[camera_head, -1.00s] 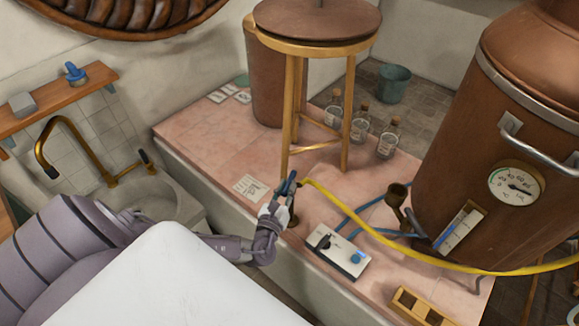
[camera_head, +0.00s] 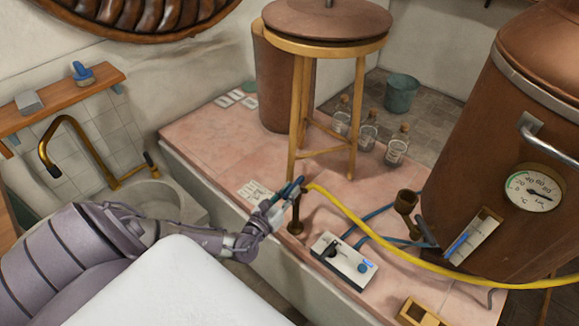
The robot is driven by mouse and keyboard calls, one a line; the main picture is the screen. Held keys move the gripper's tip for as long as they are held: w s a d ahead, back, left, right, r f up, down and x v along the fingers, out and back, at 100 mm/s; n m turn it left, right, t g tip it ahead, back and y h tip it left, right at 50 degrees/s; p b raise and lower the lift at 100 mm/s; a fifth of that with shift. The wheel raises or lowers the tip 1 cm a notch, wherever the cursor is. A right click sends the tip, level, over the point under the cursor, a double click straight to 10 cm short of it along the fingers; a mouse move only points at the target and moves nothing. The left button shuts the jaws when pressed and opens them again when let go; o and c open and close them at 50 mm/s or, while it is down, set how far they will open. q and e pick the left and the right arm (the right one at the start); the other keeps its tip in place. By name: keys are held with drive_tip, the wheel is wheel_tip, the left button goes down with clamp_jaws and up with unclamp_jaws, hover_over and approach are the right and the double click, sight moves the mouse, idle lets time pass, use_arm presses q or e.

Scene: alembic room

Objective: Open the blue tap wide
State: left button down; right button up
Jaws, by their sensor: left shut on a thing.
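The blue tap handle (camera_head: 291,188) shows on a short brown tap post (camera_head: 296,217) at the front edge of the pink tiled counter. The handle is a slim blue lever, tilted up to the right. My left gripper (camera_head: 277,206) reaches in from the left and is shut on the blue handle. Its fingers hide the handle's lower part. A yellow hose (camera_head: 370,236) starts beside the top of the post and runs right. My right gripper is not in view.
A white control box (camera_head: 343,258) with a blue knob stands right of the tap. A wooden stool (camera_head: 293,120) stands behind, with several corked bottles nearby. A large copper vessel (camera_head: 470,150) with a dial fills the right. A sink with a brass faucet (camera_head: 75,125) is at left.

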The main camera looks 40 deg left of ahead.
use_arm(q)
drive_tip(key=c, duration=1.1)
unclamp_jaws()
drive_tip(key=s, duration=1.2)
drive_tip(key=shift+d, duration=0.3)
